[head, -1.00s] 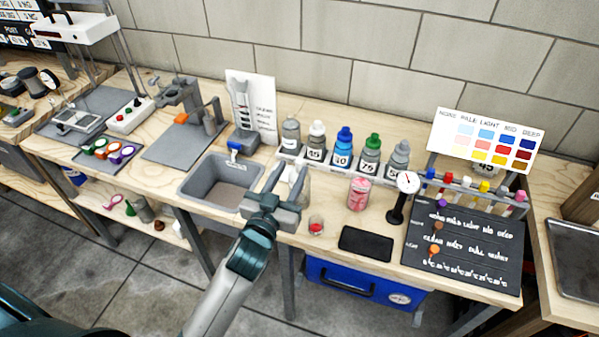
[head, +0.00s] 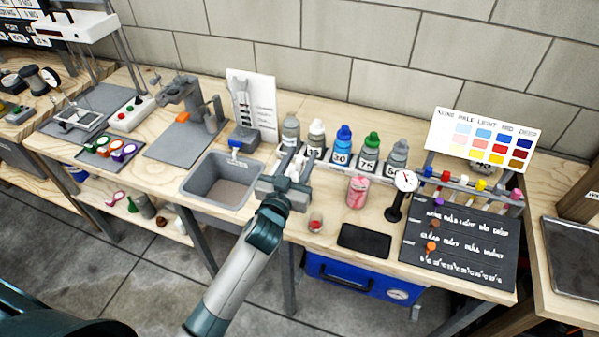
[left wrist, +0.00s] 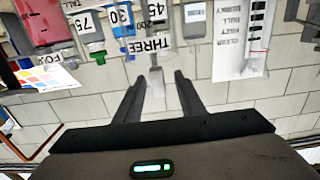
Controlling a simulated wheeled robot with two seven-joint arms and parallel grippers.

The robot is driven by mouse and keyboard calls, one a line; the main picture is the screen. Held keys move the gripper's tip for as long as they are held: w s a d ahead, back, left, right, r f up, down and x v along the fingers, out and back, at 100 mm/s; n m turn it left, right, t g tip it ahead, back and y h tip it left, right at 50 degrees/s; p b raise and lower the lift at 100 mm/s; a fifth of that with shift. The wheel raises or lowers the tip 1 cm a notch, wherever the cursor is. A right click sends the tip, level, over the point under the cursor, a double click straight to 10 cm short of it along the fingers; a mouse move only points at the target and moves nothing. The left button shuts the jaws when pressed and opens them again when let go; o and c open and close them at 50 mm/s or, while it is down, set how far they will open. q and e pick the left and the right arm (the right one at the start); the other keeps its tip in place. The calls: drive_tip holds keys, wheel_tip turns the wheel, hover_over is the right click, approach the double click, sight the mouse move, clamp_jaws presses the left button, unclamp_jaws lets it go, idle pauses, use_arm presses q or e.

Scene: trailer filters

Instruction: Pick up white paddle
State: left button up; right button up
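In the left wrist view, which looks upside down, a pale upright handle (left wrist: 156,88) shows between my fingers. It seems to stick out of a clear container marked THREE (left wrist: 150,45); I take it for the white paddle, but its full shape is hidden. In the head view my gripper covers that spot, so the paddle cannot be made out there. My left gripper (head: 291,165) is at the bench, right of the grey sink (head: 222,180). Its fingers also show apart in the left wrist view (left wrist: 159,77), on either side of the handle with no visible contact.
Several labelled bottles (head: 343,147) stand behind the gripper. A pink can (head: 357,191), a dial gauge (head: 405,182) and a small red-filled cup (head: 315,222) stand to the right. A rack of coloured pegs (head: 481,185) is farther right. A black pad (head: 363,238) lies in front.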

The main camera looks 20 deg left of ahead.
use_arm(q)
drive_tip(key=shift+w+d+f+p, duration=0.1)
drive_tip(key=shift+w+p, duration=0.25)
drive_tip(key=shift+w, duration=1.1)
clamp_jaws()
